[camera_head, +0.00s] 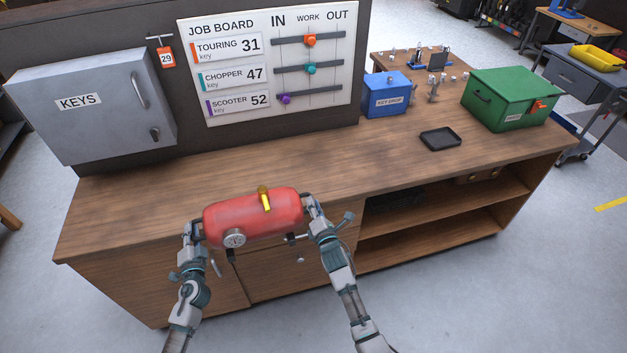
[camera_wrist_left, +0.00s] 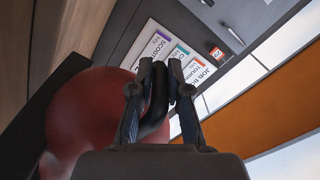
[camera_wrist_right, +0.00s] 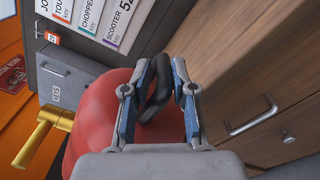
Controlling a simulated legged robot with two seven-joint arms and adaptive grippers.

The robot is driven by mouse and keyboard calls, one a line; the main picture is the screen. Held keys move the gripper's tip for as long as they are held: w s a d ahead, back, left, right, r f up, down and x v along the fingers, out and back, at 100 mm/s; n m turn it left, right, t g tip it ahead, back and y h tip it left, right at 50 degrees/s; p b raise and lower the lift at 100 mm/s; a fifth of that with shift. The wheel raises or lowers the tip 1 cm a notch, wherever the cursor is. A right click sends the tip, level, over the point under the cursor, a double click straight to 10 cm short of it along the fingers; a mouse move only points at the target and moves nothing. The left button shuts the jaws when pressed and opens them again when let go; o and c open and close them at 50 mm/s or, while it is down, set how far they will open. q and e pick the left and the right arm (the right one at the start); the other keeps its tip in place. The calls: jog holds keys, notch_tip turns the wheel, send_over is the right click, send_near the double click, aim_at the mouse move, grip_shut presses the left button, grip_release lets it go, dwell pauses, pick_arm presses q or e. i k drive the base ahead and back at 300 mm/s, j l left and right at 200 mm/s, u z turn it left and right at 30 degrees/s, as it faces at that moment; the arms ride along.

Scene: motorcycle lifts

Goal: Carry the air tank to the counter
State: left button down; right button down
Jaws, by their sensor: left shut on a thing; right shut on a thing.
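The red air tank (camera_head: 262,214) lies level between my two grippers, with a yellow valve handle on top and a round gauge on its near side. It overlaps the front edge of the wooden counter (camera_head: 240,168) in the head view; whether it touches the counter I cannot tell. My left gripper (camera_head: 195,232) is shut on the black handle at the tank's left end, which shows in the left wrist view (camera_wrist_left: 157,100). My right gripper (camera_head: 311,208) is shut on the handle at the right end, seen in the right wrist view (camera_wrist_right: 158,85).
The counter top behind the tank is bare. A grey key cabinet (camera_head: 92,105) and the job board (camera_head: 268,62) stand along the back. A blue key drop box (camera_head: 387,95), a black tray (camera_head: 440,139) and a green box (camera_head: 508,97) sit on the right.

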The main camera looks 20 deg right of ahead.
aim_at(261, 179)
jog(key=i+z, duration=0.1)
jog(key=i, duration=0.85)
